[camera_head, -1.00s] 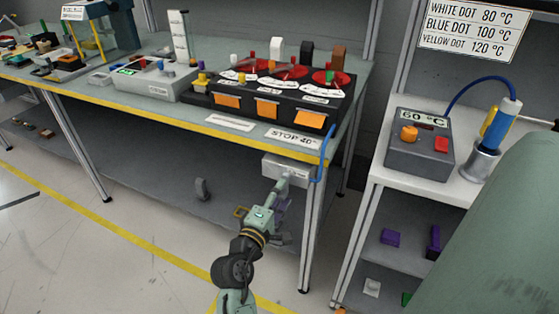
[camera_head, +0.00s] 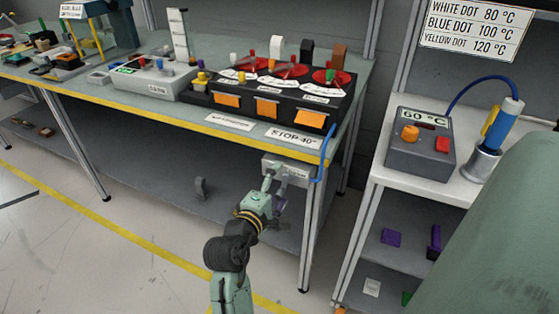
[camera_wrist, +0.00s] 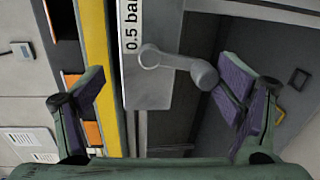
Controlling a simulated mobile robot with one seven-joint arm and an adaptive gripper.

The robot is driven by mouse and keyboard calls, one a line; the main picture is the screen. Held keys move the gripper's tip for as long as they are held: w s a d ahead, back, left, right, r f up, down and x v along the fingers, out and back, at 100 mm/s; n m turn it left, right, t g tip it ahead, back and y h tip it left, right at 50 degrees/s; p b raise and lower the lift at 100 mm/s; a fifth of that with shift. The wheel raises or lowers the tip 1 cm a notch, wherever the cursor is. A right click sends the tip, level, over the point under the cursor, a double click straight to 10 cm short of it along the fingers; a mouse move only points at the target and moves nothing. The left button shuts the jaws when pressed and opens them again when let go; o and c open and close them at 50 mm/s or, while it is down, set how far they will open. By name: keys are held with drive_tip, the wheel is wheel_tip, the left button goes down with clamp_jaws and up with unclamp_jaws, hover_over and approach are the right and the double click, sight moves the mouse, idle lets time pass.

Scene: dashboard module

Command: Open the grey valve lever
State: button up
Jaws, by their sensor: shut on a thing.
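The grey valve lever (camera_wrist: 180,62) shows in the wrist view as a rounded bar on the front of a pale grey valve box (camera_wrist: 148,92) labelled "0.5 bar". It runs from its pivot on the box to a rounded end at the right. In the head view, my gripper (camera_head: 273,192) is just below the valve box (camera_head: 289,170) and hides most of the lever.
The box hangs under the table's yellow front edge (camera_head: 225,137), near a table leg (camera_head: 312,235). A blue hose (camera_head: 326,152) runs close to its right side. A grey lower shelf (camera_head: 150,165) lies behind my arm. A side bench (camera_head: 385,175) stands to the right.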

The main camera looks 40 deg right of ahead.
drive_tip(key=shift+s+a+r, duration=0.2)
drive_tip(key=shift+a+r, duration=0.15)
drive_tip(key=shift+r, duration=0.15)
drive_tip(key=shift+s+a+r, duration=0.2)
drive_tip(key=shift+a+r, duration=0.1)
drive_tip(key=shift+r, duration=0.2)
drive_tip(key=shift+c, duration=0.6)
drive_tip(key=shift+v, duration=0.85)
drive_tip(key=c, duration=0.5)
drive_tip(key=shift+s+f+b+v, duration=0.1)
drive_tip(key=shift+f+v, duration=0.15)
drive_tip(key=shift+v, duration=1.25)
drive_tip(key=shift+s+f+b+v, duration=0.15)
drive_tip(key=shift+f+v, duration=0.15)
drive_tip(key=shift+v, duration=1.15)
drive_tip(key=shift+w+f+b+v, duration=0.1)
drive_tip(key=shift+f+v, duration=0.15)
drive_tip(key=shift+v, duration=1.25)
